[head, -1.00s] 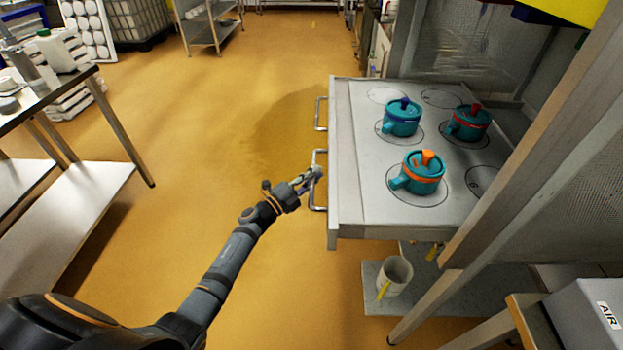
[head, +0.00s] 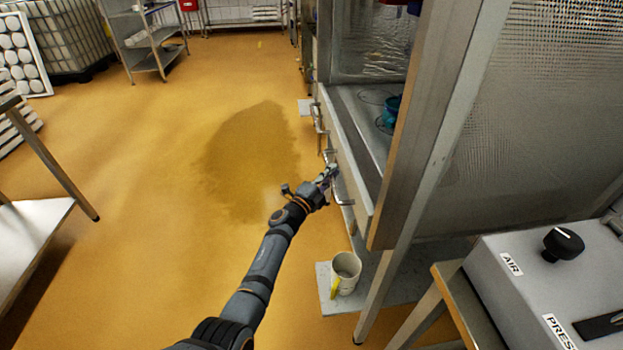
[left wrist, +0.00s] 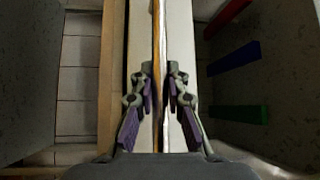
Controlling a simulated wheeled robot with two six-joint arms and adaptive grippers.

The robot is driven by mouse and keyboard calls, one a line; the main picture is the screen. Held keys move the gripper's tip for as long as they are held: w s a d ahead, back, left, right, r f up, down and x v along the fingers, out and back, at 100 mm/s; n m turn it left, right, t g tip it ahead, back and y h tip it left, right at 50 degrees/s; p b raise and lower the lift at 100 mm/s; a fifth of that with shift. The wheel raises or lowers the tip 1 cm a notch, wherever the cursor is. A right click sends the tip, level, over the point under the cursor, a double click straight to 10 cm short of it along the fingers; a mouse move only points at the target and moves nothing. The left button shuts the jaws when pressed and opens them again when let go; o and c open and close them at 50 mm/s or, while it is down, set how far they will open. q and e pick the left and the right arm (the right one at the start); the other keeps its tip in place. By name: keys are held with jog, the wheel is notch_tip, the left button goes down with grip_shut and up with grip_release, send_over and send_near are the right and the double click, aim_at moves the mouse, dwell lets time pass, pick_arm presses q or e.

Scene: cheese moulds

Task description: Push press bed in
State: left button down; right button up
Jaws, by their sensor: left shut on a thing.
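The press bed (head: 362,135) is a pale metal drawer-like slab, with most of its top now behind the press's post. Its front face carries metal handles; the nearer handle (head: 345,190) is by my left gripper (head: 328,175). That gripper is shut on this handle. In the left wrist view its fingers (left wrist: 160,100) stand either side of a thin bar in front of the bed's pale front. One teal mould (head: 391,110) shows partly on the bed; the other moulds are hidden by the frame. My right gripper is not in view.
The press's upright post (head: 430,130) and mesh side panel (head: 540,110) stand right of the arm. A white mug-like jug (head: 345,272) sits on a low shelf. A control box (head: 545,270) is at lower right.

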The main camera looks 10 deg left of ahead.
aim_at(344, 170)
pick_arm(q)
jog(key=d, duration=0.2)
jog(key=shift+w+d+f, duration=0.1)
jog(key=shift+w+d, duration=0.25)
jog(key=shift+d, duration=0.1)
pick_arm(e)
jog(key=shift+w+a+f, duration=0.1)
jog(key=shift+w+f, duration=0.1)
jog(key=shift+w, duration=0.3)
pick_arm(q)
jog(key=c, duration=1.6)
grip_release()
jog(key=shift+d, duration=0.15)
jog(key=shift+o, duration=1.3)
jog(key=shift+w+d, duration=0.1)
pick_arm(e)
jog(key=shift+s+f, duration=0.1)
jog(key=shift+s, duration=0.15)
